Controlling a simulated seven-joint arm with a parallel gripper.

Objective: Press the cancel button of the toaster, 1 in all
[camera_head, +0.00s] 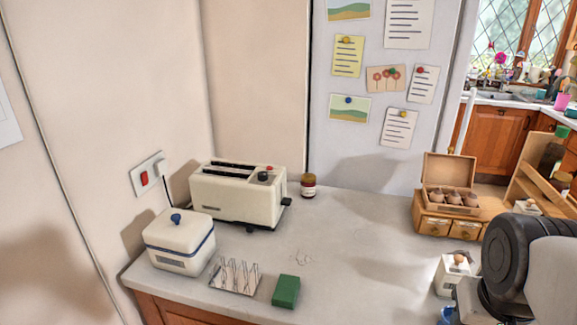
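The cream toaster (235,198) stands on the counter against the wall, with two dark slots along its top. At the right end of its top are a black knob (263,177) and a small red button (269,168). A dark lever (286,201) sticks out of its right end. The labels are too small to read, so I cannot tell for sure which control is cancel. Part of my own arm shows at the lower right, well apart from the toaster. My gripper's fingers cannot be made out.
A white lidded box (179,246) with a blue knob, a wire rack (235,277) and a green block (286,291) lie in front of the toaster. A small jar (308,186) stands right of it. A wooden box (450,200) is farther right. The middle counter is clear.

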